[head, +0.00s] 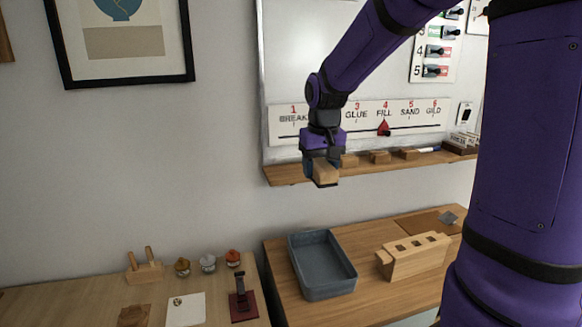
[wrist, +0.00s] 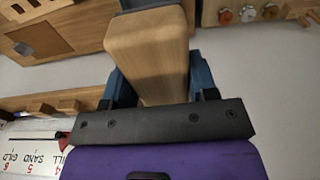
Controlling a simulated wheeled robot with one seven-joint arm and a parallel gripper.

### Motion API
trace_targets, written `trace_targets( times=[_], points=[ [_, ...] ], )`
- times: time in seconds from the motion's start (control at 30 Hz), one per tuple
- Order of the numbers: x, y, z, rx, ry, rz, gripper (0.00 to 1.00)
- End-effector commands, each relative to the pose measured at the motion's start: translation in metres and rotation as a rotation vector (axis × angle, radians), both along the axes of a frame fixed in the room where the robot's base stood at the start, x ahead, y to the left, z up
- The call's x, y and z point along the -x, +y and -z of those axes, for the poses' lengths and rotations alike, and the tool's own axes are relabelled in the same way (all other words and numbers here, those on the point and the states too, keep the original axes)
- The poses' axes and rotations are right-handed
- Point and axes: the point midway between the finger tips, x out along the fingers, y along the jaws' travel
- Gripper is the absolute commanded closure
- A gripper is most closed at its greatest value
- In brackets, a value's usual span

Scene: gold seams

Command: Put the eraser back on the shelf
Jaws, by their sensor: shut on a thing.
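The eraser (head: 326,176) is a light wooden block with a dark grey face. My gripper (head: 318,169) is shut on it, with one blue finger on each side. The eraser also shows large in the wrist view (wrist: 148,50), its grey end at the top edge. The shelf (head: 285,176) is a narrow wooden ledge under the whiteboard. In the head view the eraser overlaps the shelf's left part and hides some of it. In the wrist view the shelf (wrist: 45,103) lies to the left, apart from the eraser.
Several small wooden blocks (head: 380,157) and a marker stand along the shelf, with a dark holder (head: 463,141) at its right end. Below are a blue-grey tray (head: 329,292) and a slotted wooden block (head: 415,262). The left table (head: 80,300) holds small jars and a stand.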

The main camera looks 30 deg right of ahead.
Motion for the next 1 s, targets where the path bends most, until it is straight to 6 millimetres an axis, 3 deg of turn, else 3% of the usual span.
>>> trace_targets(
  times=[0.17, 0.7, 1.0],
  points=[
    [-0.019, -0.004, -0.002, -0.004, 0.003, 0.005, 0.69],
    [-0.14, -0.029, -0.001, -0.003, 0.001, 0.005, 0.69],
    [-0.184, -0.038, -0.001, -0.004, 0.002, 0.005, 0.69]
  ],
)
